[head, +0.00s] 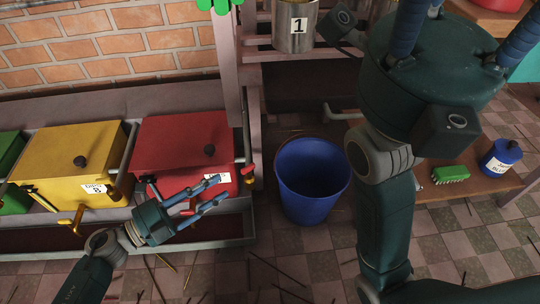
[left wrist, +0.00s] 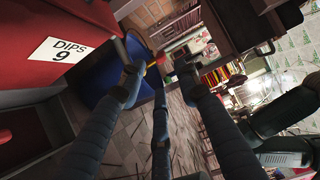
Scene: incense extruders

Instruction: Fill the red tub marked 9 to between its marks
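The red tub (head: 180,140), with a black knob on top, sits at the right end of a row on a low shelf. My left gripper (head: 219,189) is in front of its lower right front, fingers spread and empty, and partly covers its label. The left wrist view shows the label, "DIPS 9" (left wrist: 63,50), on the tub's red face, with the gripper's fingers (left wrist: 158,72) apart to its right. Brassy metal shows behind the fingers in the head view; its shape is partly hidden. My right gripper (head: 430,75) is large near the head camera; its fingertips are out of frame. No fill marks are readable.
A yellow tub marked 8 (head: 65,155) with a brass tap (head: 76,220) stands to the left. A blue bucket (head: 310,180) stands on the floor right of the red tub. A metal pot marked 1 (head: 294,30) is above it. A green brush (head: 450,174) and blue jar (head: 501,158) are right.

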